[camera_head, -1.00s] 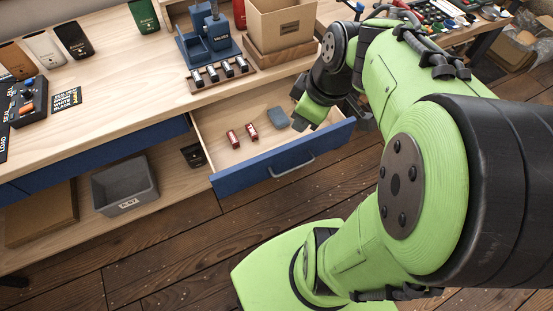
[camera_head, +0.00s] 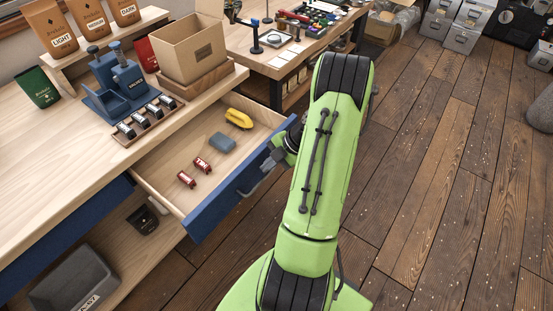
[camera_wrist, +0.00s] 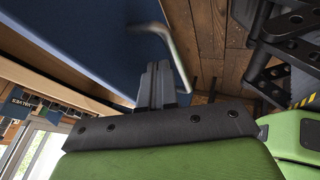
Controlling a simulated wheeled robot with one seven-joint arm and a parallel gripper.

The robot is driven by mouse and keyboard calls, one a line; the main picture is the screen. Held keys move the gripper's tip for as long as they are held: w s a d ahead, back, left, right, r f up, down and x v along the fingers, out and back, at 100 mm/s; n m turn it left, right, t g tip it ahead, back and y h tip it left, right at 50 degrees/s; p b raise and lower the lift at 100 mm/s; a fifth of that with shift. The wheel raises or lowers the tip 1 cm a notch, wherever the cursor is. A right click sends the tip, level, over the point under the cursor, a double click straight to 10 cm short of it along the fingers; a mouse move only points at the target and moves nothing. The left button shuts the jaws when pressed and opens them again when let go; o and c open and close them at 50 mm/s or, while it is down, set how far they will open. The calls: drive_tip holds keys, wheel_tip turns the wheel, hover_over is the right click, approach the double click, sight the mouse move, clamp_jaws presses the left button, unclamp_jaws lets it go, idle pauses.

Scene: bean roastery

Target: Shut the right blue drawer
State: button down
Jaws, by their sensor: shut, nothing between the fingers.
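The right blue drawer (camera_head: 212,212) is pulled out from under the wooden workbench, its inside showing. Its blue front (camera_wrist: 85,35) and metal handle (camera_wrist: 172,42) fill the upper part of the wrist view. In the drawer lie two red cylinders, a grey-blue block (camera_head: 222,142) and a yellow object (camera_head: 239,119). My gripper (camera_wrist: 165,68) is shut and empty, outside the drawer, close to the front and beside the handle; whether it touches I cannot tell. In the head view my arm mostly hides the gripper.
A cardboard box (camera_head: 188,45) in a wooden tray, a blue stand (camera_head: 122,88) and coffee bags stand on the bench. A grey bin (camera_head: 78,285) sits on the lower shelf. A second table (camera_head: 290,62) stands behind.

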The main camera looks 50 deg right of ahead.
drive_tip(key=shift+x, duration=1.15)
drive_tip(key=shift+w, duration=0.1)
